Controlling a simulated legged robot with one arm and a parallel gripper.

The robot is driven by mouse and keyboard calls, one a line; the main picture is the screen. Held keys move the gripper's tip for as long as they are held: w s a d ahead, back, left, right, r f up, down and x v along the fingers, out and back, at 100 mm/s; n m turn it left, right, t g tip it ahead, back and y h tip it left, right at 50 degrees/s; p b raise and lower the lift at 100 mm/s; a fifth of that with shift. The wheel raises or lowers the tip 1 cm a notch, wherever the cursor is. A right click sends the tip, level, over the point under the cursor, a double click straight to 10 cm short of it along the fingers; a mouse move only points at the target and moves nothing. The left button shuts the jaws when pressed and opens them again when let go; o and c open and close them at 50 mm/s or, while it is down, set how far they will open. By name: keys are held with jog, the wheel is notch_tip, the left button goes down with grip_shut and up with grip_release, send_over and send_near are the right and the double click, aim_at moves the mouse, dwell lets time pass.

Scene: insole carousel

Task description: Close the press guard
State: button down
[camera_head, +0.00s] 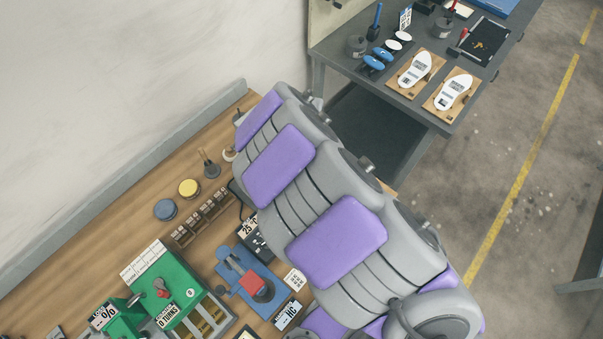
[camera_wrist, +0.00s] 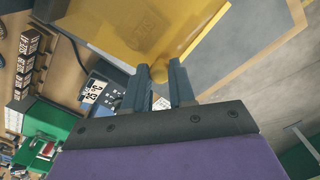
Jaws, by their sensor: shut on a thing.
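The press guard (camera_wrist: 135,30) is a yellow see-through panel across the top of the wrist view. Its small round yellow knob (camera_wrist: 158,73) sits at the panel's lower edge. My gripper (camera_wrist: 158,82) is shut on this knob, with one dark finger on each side of it. In the head view my arm covers the guard, the gripper and most of the press. I cannot tell the guard's angle.
A wooden bench holds a green machine (camera_head: 160,292), a blue fixture with a red block (camera_head: 252,284), a dark rack (camera_head: 204,216) and yellow and blue round pieces. A grey table (camera_head: 420,118) at the back right holds insoles on wooden boards.

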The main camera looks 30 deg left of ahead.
jog(key=c, duration=0.9)
grip_release()
jog(key=shift+a, duration=0.1)
jog(key=shift+c, duration=0.2)
